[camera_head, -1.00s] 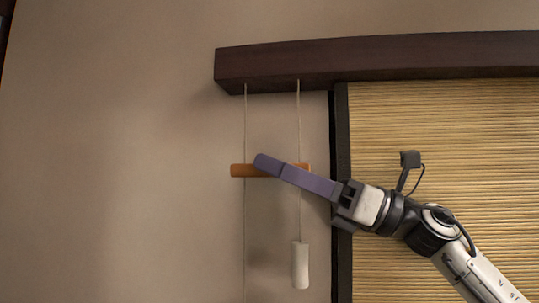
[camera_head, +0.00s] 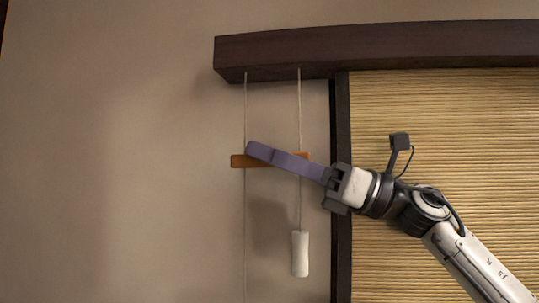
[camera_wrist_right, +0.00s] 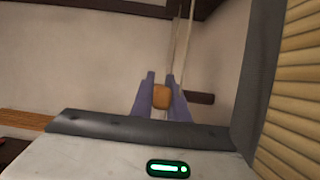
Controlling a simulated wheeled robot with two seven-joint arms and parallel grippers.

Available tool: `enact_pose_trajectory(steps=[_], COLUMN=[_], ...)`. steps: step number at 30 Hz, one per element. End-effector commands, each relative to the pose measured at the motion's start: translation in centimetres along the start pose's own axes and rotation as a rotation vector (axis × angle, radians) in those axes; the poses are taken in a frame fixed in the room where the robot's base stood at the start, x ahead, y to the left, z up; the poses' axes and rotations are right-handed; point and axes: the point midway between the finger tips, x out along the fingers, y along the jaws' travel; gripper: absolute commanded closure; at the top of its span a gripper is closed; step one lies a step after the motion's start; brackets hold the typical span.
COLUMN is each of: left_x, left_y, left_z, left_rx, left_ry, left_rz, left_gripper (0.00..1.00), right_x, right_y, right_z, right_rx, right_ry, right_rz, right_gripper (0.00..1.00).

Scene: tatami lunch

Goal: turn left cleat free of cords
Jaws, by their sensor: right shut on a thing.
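The cleat (camera_head: 238,161) is a short orange-brown wooden bar lying roughly level against the wall, left of the blind. Two thin cords (camera_head: 299,105) hang from the dark beam and pass at the cleat's two ends; I cannot tell whether they touch it. My right gripper (camera_head: 256,149) reaches in from the right, its purple fingers across the cleat's middle and hiding part of it. In the right wrist view the fingers (camera_wrist_right: 161,95) are shut on an orange-brown wooden piece (camera_wrist_right: 162,98) of the cleat. A darker brown bar end (camera_wrist_right: 201,98) sticks out beside the right finger. My left gripper is out of view.
A dark wooden beam (camera_head: 380,48) runs above. A white cylindrical cord weight (camera_head: 300,254) hangs below the cleat's right end. A bamboo blind (camera_head: 460,130) with a dark edge (camera_head: 341,255) fills the right. The wall at left is bare.

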Motion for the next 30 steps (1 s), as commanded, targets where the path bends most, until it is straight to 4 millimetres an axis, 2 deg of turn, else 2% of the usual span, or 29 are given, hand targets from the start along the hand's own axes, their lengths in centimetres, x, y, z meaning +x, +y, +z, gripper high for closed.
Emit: enact_pose_trajectory(steps=[21,30], left_x=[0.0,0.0], left_y=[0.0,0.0], left_z=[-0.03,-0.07], left_rx=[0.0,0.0], left_ry=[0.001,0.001], left_rz=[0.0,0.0], left_gripper=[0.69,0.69], right_x=[0.36,0.39], right_y=[0.0,0.0], right_z=[-0.04,-0.2], right_rx=[-0.001,0.001], right_ry=[0.467,0.571], right_rz=[-0.002,-0.001], right_gripper=[1.0,1.0])
